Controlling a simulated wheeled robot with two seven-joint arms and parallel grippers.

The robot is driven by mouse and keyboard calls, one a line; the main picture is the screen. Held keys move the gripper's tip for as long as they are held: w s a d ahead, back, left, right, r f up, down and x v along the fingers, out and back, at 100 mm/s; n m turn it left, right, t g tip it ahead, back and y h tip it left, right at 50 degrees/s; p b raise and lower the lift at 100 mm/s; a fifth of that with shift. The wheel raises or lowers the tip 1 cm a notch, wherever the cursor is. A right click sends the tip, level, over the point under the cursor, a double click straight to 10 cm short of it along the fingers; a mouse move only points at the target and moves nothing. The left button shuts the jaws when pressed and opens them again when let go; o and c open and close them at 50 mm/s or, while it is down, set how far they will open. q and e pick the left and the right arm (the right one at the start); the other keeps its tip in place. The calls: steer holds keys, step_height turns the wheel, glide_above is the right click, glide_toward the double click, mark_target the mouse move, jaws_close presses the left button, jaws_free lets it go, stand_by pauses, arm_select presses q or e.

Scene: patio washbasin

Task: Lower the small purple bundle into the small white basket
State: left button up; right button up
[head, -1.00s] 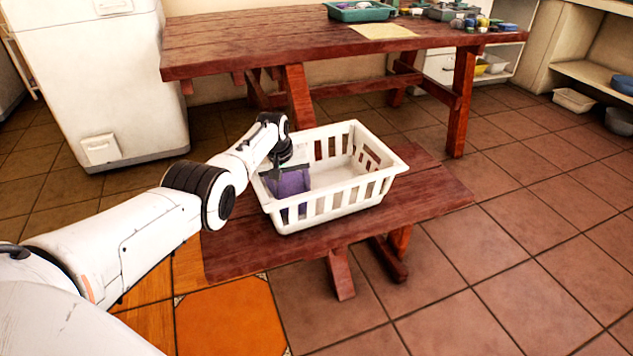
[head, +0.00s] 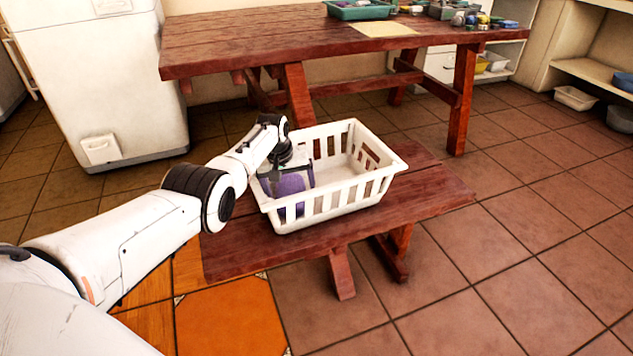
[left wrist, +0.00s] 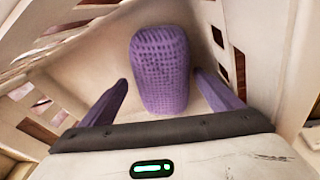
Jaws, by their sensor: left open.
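The small white basket (head: 330,203) with slotted sides stands on a low reddish wooden bench. The small purple bundle (head: 291,187) is inside it, in the left part. In the left wrist view the bundle (left wrist: 160,68) is a rounded, woven-looking block on the pale basket floor. My left gripper (head: 289,178) reaches into the basket from the left and is open. Its two fingers (left wrist: 160,98) stand apart on either side of the bundle's near end, with a visible gap on each side. My right gripper is not in view.
The bench (head: 440,190) has bare room right of the basket. A larger wooden table (head: 250,45) stands behind, holding a green tray (head: 360,11) and small items. A white cabinet (head: 105,75) is at back left. Tiled floor (head: 510,250) is clear at right.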

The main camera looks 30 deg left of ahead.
arm_select(q)
steer(key=p+v, duration=0.4)
steer(key=shift+r, duration=0.45)
steer(key=p+v, duration=0.4)
steer(key=v, duration=0.2)
steer(key=shift+r, duration=0.15)
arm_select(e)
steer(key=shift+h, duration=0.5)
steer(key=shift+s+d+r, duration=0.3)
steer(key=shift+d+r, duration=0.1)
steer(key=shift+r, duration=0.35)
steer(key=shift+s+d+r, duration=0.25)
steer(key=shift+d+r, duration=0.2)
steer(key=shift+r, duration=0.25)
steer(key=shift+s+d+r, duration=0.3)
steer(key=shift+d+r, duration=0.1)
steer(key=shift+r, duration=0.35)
